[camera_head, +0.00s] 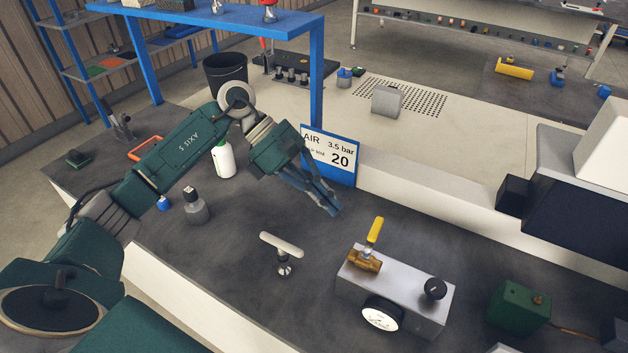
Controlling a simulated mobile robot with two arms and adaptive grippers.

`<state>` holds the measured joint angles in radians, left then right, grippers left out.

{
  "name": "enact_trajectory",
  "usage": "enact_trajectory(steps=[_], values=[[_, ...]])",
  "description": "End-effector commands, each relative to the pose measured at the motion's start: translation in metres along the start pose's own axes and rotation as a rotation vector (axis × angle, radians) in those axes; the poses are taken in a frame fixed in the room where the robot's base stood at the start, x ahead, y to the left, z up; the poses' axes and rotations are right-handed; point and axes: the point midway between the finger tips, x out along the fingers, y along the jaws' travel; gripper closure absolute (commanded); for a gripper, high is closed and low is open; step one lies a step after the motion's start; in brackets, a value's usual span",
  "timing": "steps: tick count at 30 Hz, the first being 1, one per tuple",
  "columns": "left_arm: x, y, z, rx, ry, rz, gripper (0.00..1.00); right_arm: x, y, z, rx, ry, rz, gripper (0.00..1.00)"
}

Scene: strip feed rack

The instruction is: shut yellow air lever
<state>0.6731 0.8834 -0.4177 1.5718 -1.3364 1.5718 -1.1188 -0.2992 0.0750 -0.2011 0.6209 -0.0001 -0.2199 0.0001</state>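The yellow air lever (375,230) stands up, slightly tilted, on a brass valve (364,260). The valve sits at the left of a grey metal block (415,293) with a round white gauge (382,313) on its front and a black knob (435,288) on top. My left gripper (336,210) is above the dark bench, to the upper left of the lever and apart from it. Its fingers point down and right, their tips close together with nothing seen between them. My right gripper is not in view.
An AIR sign (330,156) stands just behind my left gripper. A T-handled post (282,252) stands left of the block. A white bottle (223,160) and a grey bottle (195,207) stand further left. A green box (518,303) is at right.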

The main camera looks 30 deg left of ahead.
Motion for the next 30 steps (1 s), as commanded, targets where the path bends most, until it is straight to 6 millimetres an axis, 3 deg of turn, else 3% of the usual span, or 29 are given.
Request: enact_trajectory(steps=[3, 12, 25, 30], values=[[0.024, -0.001, 0.003, -0.001, -0.001, -0.003, 1.00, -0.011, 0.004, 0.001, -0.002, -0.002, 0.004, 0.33], [0.052, 0.000, 0.025, 0.000, -0.001, -0.001, 1.00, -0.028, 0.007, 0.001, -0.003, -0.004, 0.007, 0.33], [0.055, 0.000, 0.026, 0.000, 0.001, 0.001, 1.00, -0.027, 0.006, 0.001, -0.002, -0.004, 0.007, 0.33], [0.054, -0.001, 0.019, 0.011, 0.002, -0.010, 1.00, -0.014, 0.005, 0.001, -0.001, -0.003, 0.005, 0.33]])
